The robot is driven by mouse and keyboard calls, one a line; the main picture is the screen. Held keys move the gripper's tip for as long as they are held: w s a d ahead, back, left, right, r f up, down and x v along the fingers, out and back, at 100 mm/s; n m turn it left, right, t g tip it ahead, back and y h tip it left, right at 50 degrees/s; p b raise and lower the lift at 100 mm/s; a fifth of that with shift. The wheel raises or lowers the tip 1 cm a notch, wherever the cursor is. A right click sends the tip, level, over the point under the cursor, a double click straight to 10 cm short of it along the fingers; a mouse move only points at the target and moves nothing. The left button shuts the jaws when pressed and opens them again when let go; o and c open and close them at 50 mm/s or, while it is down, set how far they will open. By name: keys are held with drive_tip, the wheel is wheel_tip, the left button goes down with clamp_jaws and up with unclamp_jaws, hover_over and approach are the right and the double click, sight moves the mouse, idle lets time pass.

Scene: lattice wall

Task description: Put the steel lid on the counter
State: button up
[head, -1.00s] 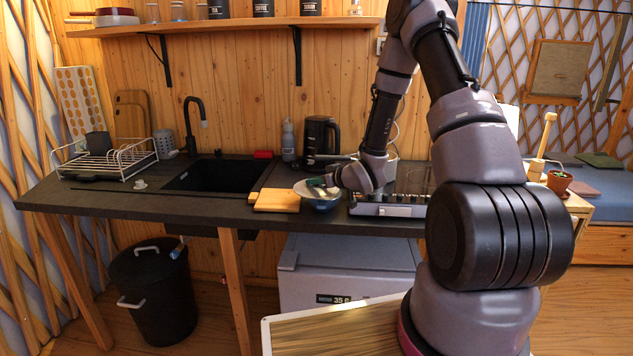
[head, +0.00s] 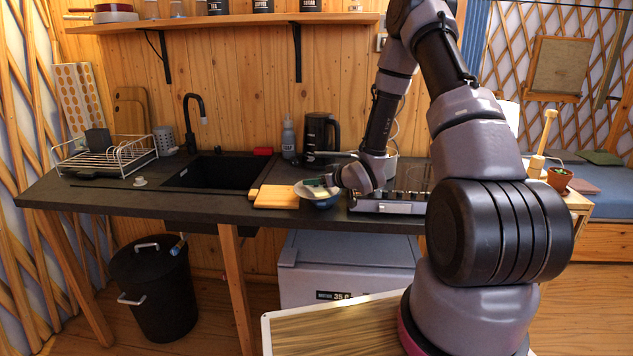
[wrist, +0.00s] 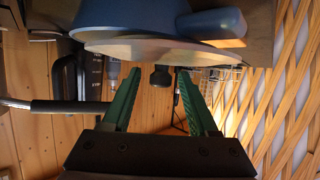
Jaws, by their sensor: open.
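The steel lid (head: 307,190) sits on a blue pot (head: 319,202) at the front edge of the dark counter (head: 130,201). In the wrist view the lid (wrist: 135,48) is a pale disc against the blue pot (wrist: 140,18), with its dark knob (wrist: 161,77) showing between my two green fingers. My gripper (head: 318,182) is just over the lid in the head view, and in the wrist view it (wrist: 158,85) is open, with gaps on both sides of the knob. The lid's right side is partly hidden by my gripper in the head view.
A wooden board (head: 277,198) lies just left of the pot, and a stove (head: 387,203) stands to the right. A black kettle (head: 320,135) and a grey bottle (head: 288,138) stand behind.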

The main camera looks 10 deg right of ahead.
drive_tip(key=r+v, duration=0.1)
drive_tip(key=v, duration=1)
drive_tip(key=s+d+r+m+g+h, duration=0.1)
drive_tip(key=s+d+r+m+h, duration=0.2)
drive_tip(key=r, duration=0.6)
drive_tip(key=s+d+r+m+g+h, duration=0.1)
drive_tip(key=s+d+r+m+h, duration=0.2)
drive_tip(key=r, duration=0.6)
drive_tip(key=s+a+r+m+g, duration=0.1)
drive_tip(key=s+a+r, duration=0.1)
drive_tip(key=s, duration=0.4)
drive_tip(key=s+a+r+m+g+y, duration=0.1)
drive_tip(key=s+a+r, duration=0.1)
drive_tip(key=s+r, duration=0.2)
drive_tip(key=s+a+r+m+y, duration=0.1)
drive_tip(key=s+a+r, duration=0.1)
drive_tip(key=s, duration=0.8)
drive_tip(key=shift+s+r+m+g, duration=0.2)
drive_tip(key=shift+r+m+g, duration=0.15)
drive_tip(key=shift+r, duration=0.45)
drive_tip(key=shift+d, duration=0.1)
